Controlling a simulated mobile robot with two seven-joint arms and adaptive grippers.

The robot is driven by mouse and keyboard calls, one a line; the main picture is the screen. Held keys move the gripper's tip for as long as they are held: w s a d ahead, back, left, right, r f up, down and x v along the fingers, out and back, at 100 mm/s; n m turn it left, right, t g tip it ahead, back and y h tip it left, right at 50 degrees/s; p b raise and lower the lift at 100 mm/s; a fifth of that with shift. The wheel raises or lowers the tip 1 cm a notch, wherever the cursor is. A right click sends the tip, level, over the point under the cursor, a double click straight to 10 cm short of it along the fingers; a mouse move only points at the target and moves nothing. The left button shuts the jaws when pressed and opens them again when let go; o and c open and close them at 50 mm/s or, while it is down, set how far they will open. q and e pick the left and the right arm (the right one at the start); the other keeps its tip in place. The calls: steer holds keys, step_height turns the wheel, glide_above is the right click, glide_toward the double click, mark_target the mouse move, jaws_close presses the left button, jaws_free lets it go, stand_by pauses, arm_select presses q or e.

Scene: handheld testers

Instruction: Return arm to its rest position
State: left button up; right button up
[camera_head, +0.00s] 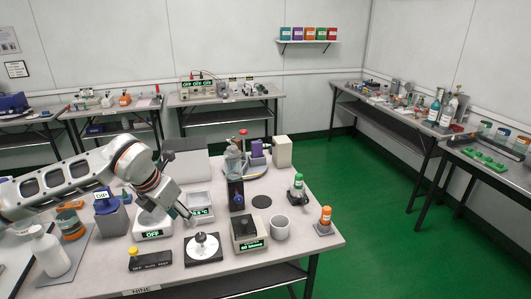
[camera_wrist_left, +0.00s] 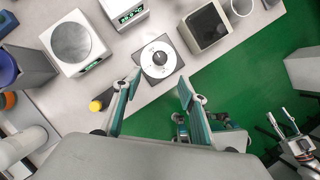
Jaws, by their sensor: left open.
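My left arm (camera_head: 75,176) reaches in from the left over the front table (camera_head: 105,262). Its gripper (camera_head: 184,211) hangs above the table between the DIP-side scale and the round white dial device. In the left wrist view the left gripper (camera_wrist_left: 155,88) is open, with its two teal-lined fingers well apart and nothing between them. The white disc on a black base (camera_wrist_left: 158,59) shows just beyond the fingertips.
An orange-capped bottle (camera_head: 325,218) stands near the right edge. Green floor (camera_head: 400,235) lies open to the right.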

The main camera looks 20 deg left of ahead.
arm_select(q)
steer(key=s+d+f+g+h, duration=0.1)
steer(key=s+d+f+h, duration=0.15)
steer(key=d, duration=0.55)
steer(key=s+d+f+m+g+h, duration=0.1)
steer(key=s+d+h, duration=0.15)
steer(key=d, duration=0.45)
steer(key=s+d+f+h, duration=0.15)
steer(key=d+h, duration=0.25)
steer(key=d, duration=0.4)
steer(key=s+d+r+n+t+h, duration=0.3)
steer(key=d+r+n+h, duration=0.35)
steer(key=d, duration=0.35)
steer(key=w+a+f+n+t+y, duration=0.1)
steer(key=a+f+n+t+y, duration=0.5)
steer(key=n, duration=0.5)
steer(key=w+a+f+n+t+y, duration=0.1)
steer(key=a+f+n+t+y, duration=0.35)
steer(key=f+n, duration=0.5)
steer(key=s+a+f+n+g+y, duration=0.3)
steer(key=s+f+n, duration=0.5)
steer(key=s+f, duration=0.4)
step_height(320, 180, down, 3)
steer(key=shift+a+r+g, duration=0.15)
steer(key=shift+a+g, duration=0.35)
steer(key=shift+g, duration=0.45)
